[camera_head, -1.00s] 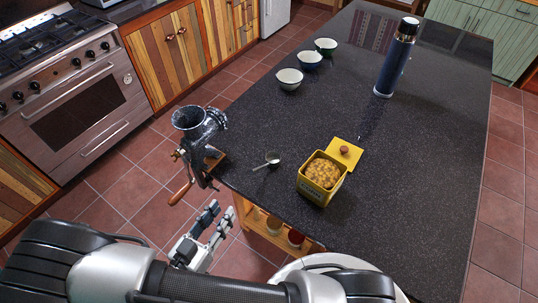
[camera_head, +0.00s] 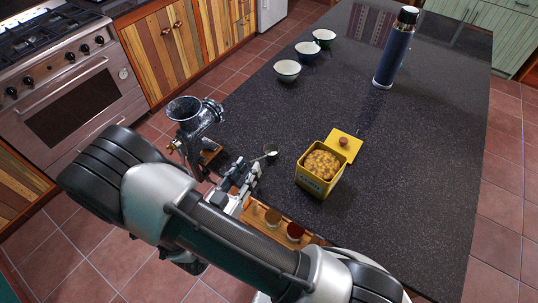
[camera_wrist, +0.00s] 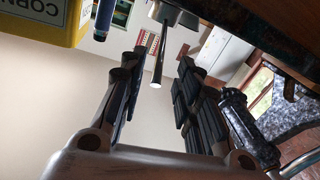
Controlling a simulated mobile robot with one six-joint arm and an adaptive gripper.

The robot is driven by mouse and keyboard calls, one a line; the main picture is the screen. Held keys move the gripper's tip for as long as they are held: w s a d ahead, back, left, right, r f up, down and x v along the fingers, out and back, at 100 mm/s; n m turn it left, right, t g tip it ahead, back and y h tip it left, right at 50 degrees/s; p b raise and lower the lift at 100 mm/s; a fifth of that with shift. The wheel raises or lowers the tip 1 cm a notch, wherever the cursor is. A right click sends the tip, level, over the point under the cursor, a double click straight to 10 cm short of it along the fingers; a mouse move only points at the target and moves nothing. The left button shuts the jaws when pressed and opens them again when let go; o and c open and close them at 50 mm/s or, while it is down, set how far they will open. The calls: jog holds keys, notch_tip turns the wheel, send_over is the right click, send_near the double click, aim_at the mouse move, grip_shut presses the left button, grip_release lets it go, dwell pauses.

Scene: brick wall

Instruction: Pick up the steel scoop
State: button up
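The steel scoop (camera_head: 271,150) lies near the edge of the dark counter, its bowl away from me and its thin handle toward my gripper. My gripper (camera_head: 245,173) is at the counter's near left edge, just short of the handle's end. In the wrist view its two dark fingers stand apart, with the scoop's handle (camera_wrist: 159,58) showing in the gap between them, the light handle end toward me. The fingers are not closed on it. Whether the handle end lies within the fingers' reach I cannot tell.
A meat grinder (camera_head: 190,116) is clamped at the counter's corner, left of the scoop. A yellow tin (camera_head: 317,185) of corn with its lid (camera_head: 345,145) off stands to the right. Three bowls and a blue flask (camera_head: 394,52) are farther back. The counter's middle is clear.

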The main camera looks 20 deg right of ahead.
aim_at(254, 161)
jog(key=x, duration=0.4)
jog(key=shift+d+b, duration=0.2)
jog(key=shift+b, duration=0.15)
jog(key=shift+c, duration=0.2)
grip_shut()
